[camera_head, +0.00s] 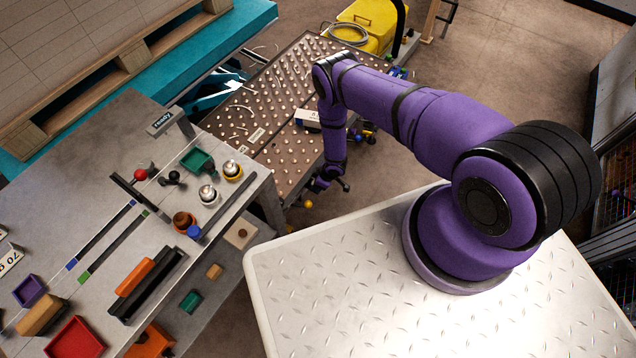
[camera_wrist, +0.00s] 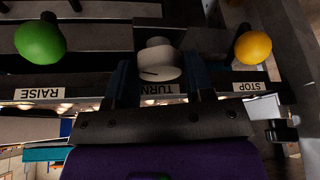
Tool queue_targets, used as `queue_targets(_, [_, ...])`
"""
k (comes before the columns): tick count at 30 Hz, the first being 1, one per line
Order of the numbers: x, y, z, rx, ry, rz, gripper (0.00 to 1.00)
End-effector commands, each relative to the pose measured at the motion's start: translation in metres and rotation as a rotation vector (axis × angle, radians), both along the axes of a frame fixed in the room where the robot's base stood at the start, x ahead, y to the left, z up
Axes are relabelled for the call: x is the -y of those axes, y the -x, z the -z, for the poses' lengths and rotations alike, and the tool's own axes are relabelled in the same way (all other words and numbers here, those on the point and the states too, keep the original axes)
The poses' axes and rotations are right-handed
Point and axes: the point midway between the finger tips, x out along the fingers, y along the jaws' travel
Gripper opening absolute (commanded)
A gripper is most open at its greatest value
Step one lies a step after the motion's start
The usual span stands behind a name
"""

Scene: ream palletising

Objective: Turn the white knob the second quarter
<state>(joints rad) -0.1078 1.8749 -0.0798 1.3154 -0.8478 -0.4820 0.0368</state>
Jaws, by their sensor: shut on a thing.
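The white knob (camera_wrist: 157,54) is in the upper middle of the wrist view, over the upside-down TURN label (camera_wrist: 160,89). It has a rounded face with a short dark line low on it. My gripper (camera_wrist: 158,72) has one dark finger on each side of the knob and is shut on it. In the head view my gripper (camera_head: 328,182) is low beside the studded table, and the knob cannot be made out there.
A green round button (camera_wrist: 40,42) sits left of the knob over RAISE. A yellow round button (camera_wrist: 253,47) sits right over STOP. In the head view a studded table (camera_head: 285,85) and a grey workbench (camera_head: 110,150) with small items stand left of my arm.

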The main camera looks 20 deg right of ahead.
Motion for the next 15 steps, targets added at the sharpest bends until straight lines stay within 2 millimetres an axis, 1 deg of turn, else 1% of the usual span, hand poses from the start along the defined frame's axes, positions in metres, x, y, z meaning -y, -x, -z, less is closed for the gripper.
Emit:
queue_targets(6, [0.0005,-0.0003,0.0000,0.000,0.000,-0.077,0.25])
queue_targets(15, [0.0005,-0.0002,0.0001,0.000,0.000,-0.082,0.25])
